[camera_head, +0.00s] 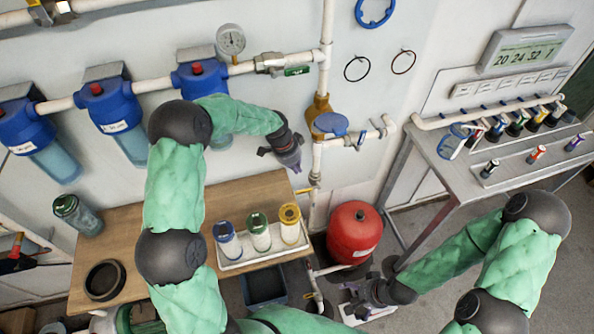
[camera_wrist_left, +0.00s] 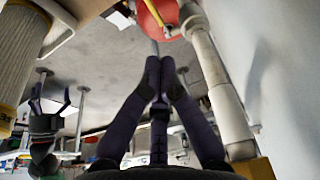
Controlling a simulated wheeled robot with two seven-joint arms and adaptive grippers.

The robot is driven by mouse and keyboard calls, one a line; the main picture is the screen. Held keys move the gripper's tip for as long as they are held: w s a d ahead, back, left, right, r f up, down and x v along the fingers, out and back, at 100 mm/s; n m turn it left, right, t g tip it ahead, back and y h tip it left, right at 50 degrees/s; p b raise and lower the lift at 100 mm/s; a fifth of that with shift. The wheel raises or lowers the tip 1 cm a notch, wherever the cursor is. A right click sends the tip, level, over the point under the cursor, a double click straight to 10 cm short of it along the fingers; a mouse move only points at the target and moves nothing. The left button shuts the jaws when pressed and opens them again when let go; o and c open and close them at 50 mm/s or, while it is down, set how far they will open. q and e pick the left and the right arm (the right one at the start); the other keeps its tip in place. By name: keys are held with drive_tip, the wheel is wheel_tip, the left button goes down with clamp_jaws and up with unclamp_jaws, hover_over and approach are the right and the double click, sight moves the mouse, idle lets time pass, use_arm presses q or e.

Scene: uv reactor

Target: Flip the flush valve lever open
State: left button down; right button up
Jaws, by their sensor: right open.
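A small yellow lever (camera_head: 304,190) sits on the thin vertical pipe beside the tray, right of the wooden bench; it looks like the flush valve lever, but I cannot be sure. In the left wrist view a yellow strip (camera_wrist_left: 155,14), probably this lever, crosses in front of the red tank, beyond my fingertips. My left gripper (camera_head: 297,167) is just above the lever, pointing down, apart from it. In the left wrist view its fingertips (camera_wrist_left: 160,64) are together and hold nothing visible. My right gripper (camera_head: 354,302) is open and low by the floor; it also shows in the left wrist view (camera_wrist_left: 49,105).
A white tray (camera_head: 262,262) with several filter cartridges stands on the wooden bench (camera_head: 135,222). A red tank (camera_head: 354,232) stands on the floor. A white pipe (camera_wrist_left: 222,88) runs close to my left fingers. A metal table (camera_head: 440,158) stands at right.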

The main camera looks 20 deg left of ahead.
use_arm(q)
drive_tip(key=b, duration=0.1)
approach(299, 192)
drive_tip(key=w+d+f, duration=0.2)
drive_tip(key=f, duration=0.1)
drive_tip(key=w+d+f, duration=0.1)
drive_tip(key=f, duration=0.1)
drive_tip(key=shift+f, duration=0.65)
drive_tip(key=shift+s+a+f+b, duration=0.25)
drive_tip(key=shift+f+b, duration=0.3)
drive_tip(key=shift+b, duration=0.15)
drive_tip(key=shift+a+f+b, duration=0.1)
drive_tip(key=shift+f+b, duration=0.35)
drive_tip(key=shift+b, duration=0.05)
drive_tip(key=shift+s+a+f+b, duration=0.15)
drive_tip(key=shift+a+f+b, duration=0.05)
drive_tip(key=shift+f+b, duration=0.9)
